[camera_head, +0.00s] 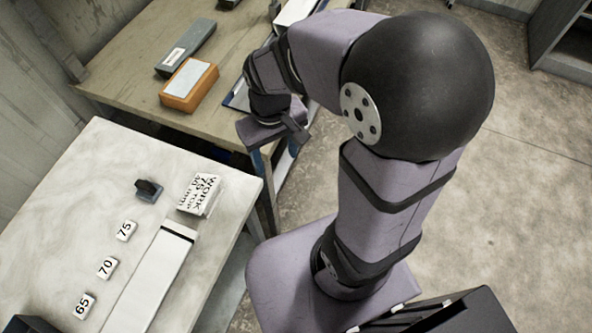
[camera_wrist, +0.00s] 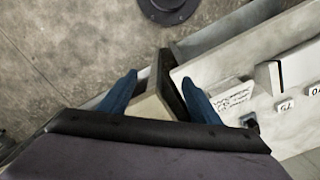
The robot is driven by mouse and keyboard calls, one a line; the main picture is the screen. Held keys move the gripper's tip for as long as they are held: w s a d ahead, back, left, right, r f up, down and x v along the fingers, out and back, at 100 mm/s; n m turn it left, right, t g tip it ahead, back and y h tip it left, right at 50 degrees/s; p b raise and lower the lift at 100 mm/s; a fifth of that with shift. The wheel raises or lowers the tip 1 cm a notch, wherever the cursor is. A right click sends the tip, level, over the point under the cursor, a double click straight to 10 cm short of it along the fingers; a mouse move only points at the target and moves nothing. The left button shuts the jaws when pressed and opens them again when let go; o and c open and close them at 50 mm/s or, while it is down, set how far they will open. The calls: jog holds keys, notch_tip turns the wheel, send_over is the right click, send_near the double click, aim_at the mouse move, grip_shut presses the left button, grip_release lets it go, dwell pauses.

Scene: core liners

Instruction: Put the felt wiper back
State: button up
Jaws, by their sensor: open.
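My gripper (camera_wrist: 158,95) is open, its two blue fingers wide apart and pointing down. In the head view it hangs at the right edge of the wooden bench (camera_head: 130,85). In the wrist view a pale block-like shape with a dark strip (camera_wrist: 172,85) shows between the fingers. An orange block with a pale top (camera_head: 189,84) lies on the wooden bench. A small dark piece on a grey pad (camera_head: 149,189) is on the pale table (camera_head: 95,165).
The pale table holds a stack of cards marked WORK (camera_head: 199,194), a long white tray (camera_head: 155,275), and tags marked 75 (camera_head: 127,231), 70 (camera_head: 108,267) and 65 (camera_head: 84,306). A long grey labelled object (camera_head: 187,47) lies behind the orange block.

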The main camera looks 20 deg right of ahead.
jog(key=s+d+f+m, duration=0.1)
jog(key=s+d, duration=0.2)
jog(key=s, duration=0.2)
jog(key=shift+f, duration=0.35)
jog(key=shift+s+r, duration=0.1)
jog(key=shift+r+p, duration=0.4)
jog(key=shift+p, duration=0.1)
jog(key=shift+f, duration=0.15)
dwell(0.6)
